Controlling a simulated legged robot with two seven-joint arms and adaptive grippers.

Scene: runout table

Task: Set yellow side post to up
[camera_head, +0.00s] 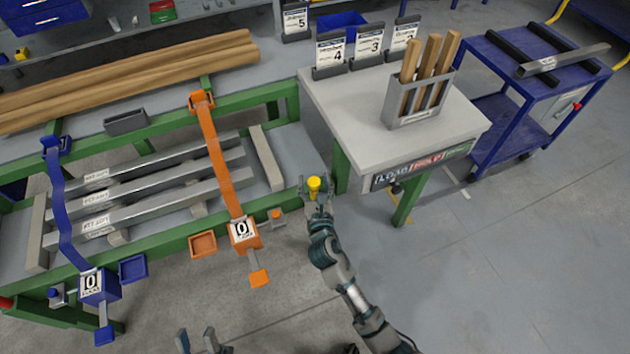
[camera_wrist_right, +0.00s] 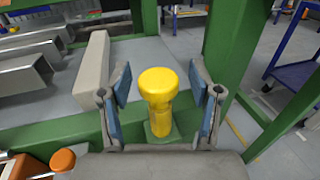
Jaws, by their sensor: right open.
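The yellow side post (camera_head: 314,185) stands at the right end of the green table frame, next to the grey-topped side table. In the right wrist view the yellow post (camera_wrist_right: 158,100) is upright on a small green base, with a wide round head on a narrower stem. My right gripper (camera_head: 317,194) is at the post. Its open fingers (camera_wrist_right: 162,105) are on either side of the post, with a visible gap on each side. My left gripper (camera_head: 197,340) is at the bottom edge of the head view, with two fingertips apart and nothing seen between them.
An orange knob (camera_wrist_right: 63,160) is left of the right gripper. An orange stop arm (camera_head: 217,160) and a blue stop arm (camera_head: 66,215) cross the runout table. The side table (camera_head: 345,100) bears a holder with wooden sticks.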

